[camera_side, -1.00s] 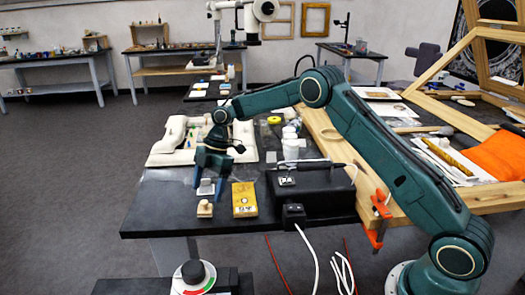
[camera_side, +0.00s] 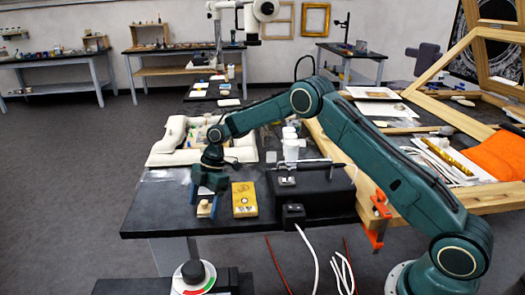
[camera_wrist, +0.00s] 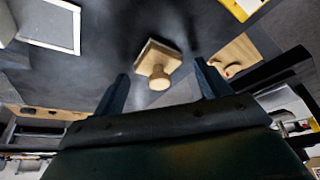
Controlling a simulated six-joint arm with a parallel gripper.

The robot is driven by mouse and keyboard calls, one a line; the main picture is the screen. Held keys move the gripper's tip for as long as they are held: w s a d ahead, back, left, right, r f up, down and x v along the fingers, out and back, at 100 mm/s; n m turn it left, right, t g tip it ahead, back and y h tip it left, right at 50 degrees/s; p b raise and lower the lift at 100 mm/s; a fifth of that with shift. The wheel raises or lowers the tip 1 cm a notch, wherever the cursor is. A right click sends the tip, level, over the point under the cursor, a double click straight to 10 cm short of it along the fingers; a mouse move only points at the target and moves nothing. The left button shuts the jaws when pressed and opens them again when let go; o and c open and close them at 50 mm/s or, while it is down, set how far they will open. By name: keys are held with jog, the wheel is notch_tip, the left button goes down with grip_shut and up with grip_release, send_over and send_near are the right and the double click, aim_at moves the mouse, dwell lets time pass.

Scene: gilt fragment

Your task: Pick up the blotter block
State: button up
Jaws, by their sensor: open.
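The blotter block is a small pale wooden block (camera_side: 204,211) with a round knob on top. It sits near the front edge of the dark table, and my gripper partly covers it in the side view. In the wrist view the blotter block (camera_wrist: 158,62) shows its square base and knob, just ahead of the fingertips and between their lines. My gripper (camera_side: 203,204) points down over the block with its blue fingers apart. In the wrist view my gripper (camera_wrist: 161,78) is open with nothing held. Whether a finger touches the block cannot be told.
A yellow box (camera_side: 244,200) lies close to the right of the block. A black case (camera_side: 312,190) with a handle stands further right. A white padded cradle (camera_side: 170,140) lies behind. The table's front edge is close in front.

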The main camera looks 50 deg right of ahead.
aim_at(204, 202)
jog(key=shift+c, duration=0.3)
jog(key=c, duration=0.9)
jog(key=shift+r, duration=0.15)
notch_tip(204, 202, up, 10)
jog(key=shift+f, duration=0.15)
jog(key=shift+d, duration=0.1)
dwell(0.4)
jog(key=d, duration=0.4)
jog(key=s+d+f, duration=0.1)
jog(key=d, duration=0.4)
jog(key=s+d+f, duration=0.1)
jog(key=d, duration=0.4)
jog(key=shift+s+f, duration=0.1)
jog(key=shift+s, duration=0.05)
